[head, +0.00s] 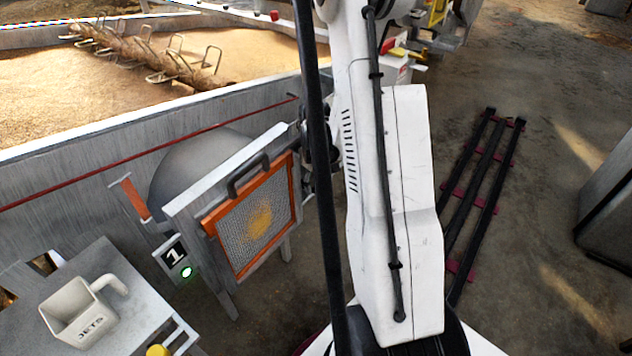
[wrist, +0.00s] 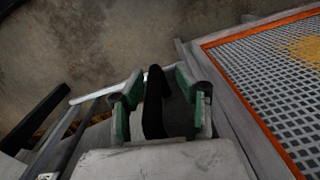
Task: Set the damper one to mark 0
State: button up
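The unit marked 1 (head: 174,255) has a grey frame, an orange-edged mesh panel (head: 228,240) and a green light below its number. The mesh panel also shows at right in the wrist view (wrist: 265,85). In the wrist view, a black bar like a lever handle (wrist: 155,105) stands between the green-padded fingers of my gripper (wrist: 160,103). The fingers are apart, with gaps visible on both sides of the bar. In the head view my arm hides most of my gripper and this bar. No scale or mark 0 is readable.
A black handle (head: 248,176) sits on top of the mesh panel. A white JETS scoop (head: 75,312) rests on a metal table at lower left. A grain trough (head: 240,55) lies behind. Dark rails (head: 482,185) run along the floor at right, which is otherwise mostly clear.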

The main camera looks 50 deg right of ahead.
jog(key=shift+d, duration=0.1)
jog(key=shift+r, duration=0.6)
notch_tip(320, 180, up, 11)
jog(key=shift+f, duration=0.1)
dwell(0.6)
